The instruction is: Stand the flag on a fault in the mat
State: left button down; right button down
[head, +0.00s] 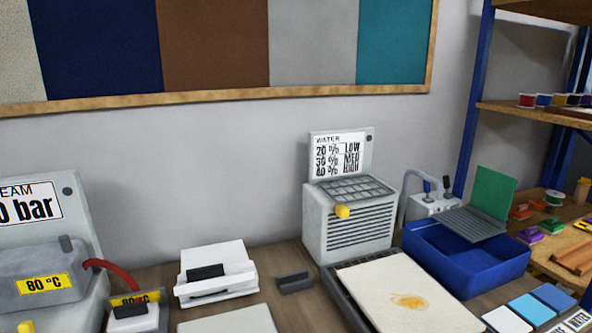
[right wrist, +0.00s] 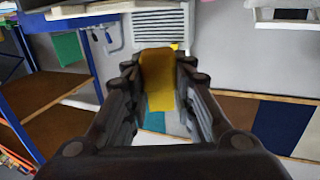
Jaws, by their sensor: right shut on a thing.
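My right gripper (right wrist: 162,92) shows only in the right wrist view, shut on a yellow-orange flag (right wrist: 158,72) that sits between its dark fingers. The flag's foot cannot be made out. The cream mat (head: 378,283) lies on a dark tray at the lower middle right of the head view, its near part cut off by the frame edge. An orange-brown stain (head: 409,301) marks the mat. Neither gripper shows in the head view, so the gap between flag and mat cannot be told. My left gripper is in neither view.
A grey slatted unit (head: 352,222) with a water sign stands behind the mat. A blue basin (head: 466,255) is right of it, and coloured cards (head: 530,309) lie in front of the basin. A white device (head: 215,272) stands to the left. Blue-framed shelves (head: 540,108) rise at the right.

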dwell(0.7)
jog(key=w+a+r+n+g+y, duration=0.2)
jog(key=w+a+n+g+y, duration=0.2)
jog(key=a+n+y, duration=0.2)
jog(key=w+a+r+n+g+y, duration=0.3)
jog(key=w+a+n+g+y, duration=0.1)
jog(key=a+y, duration=0.5)
jog(key=a+n+g, duration=0.1)
jog(key=a+n, duration=0.1)
jog(key=shift+n, duration=0.3)
dwell(0.5)
jog(key=shift+g+y, duration=0.3)
